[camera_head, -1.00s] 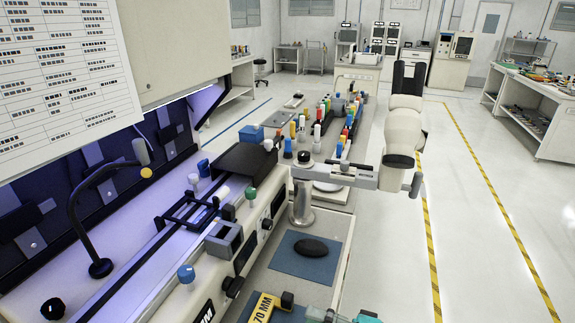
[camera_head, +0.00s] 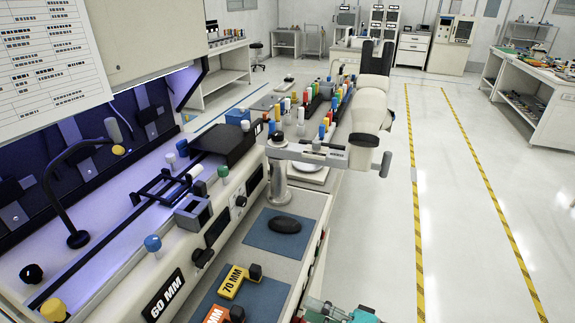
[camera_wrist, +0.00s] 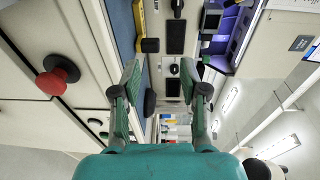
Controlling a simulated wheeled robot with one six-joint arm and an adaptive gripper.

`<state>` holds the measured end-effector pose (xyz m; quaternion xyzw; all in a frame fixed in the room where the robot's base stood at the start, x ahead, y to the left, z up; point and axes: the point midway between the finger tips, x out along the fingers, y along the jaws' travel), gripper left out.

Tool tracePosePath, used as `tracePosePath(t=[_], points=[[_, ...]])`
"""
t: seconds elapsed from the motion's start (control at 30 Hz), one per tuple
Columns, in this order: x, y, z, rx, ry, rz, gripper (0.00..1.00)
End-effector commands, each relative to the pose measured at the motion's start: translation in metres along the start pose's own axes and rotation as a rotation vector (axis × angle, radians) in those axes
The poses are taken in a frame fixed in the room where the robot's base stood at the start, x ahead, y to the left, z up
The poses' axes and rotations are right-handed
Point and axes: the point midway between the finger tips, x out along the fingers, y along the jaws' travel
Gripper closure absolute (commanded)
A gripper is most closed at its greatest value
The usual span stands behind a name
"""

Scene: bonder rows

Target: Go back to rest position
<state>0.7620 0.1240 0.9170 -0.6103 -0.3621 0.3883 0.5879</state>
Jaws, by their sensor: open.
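My gripper (camera_wrist: 171,78) is open and empty in the wrist view, its two green-grey fingers apart with nothing between them. Its teal body fills the bottom of that view. In the head view only a small teal and grey part of my gripper (camera_head: 340,314) shows at the bottom edge, right of the bench front; its fingertips are not clear there. It appears to be beside the bench, not touching anything I can see.
The bonder bench (camera_head: 178,262) runs along the left, with a yellow 70 MM block (camera_head: 233,281) and a dark oval object (camera_head: 285,225) on blue mats. A red button (camera_wrist: 57,75) shows in the wrist view. The floor (camera_head: 385,225) at right is clear between yellow-striped lines.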

Motion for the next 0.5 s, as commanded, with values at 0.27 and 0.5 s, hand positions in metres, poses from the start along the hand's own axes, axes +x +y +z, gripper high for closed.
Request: tracePosePath(t=[0.27, 0.5], points=[[-0.007, 0.042, 0.014, 0.001, 0.137, 0.082, 0.56], [-0.032, 0.100, 0.041, -0.042, 0.335, 0.233, 0.56]])
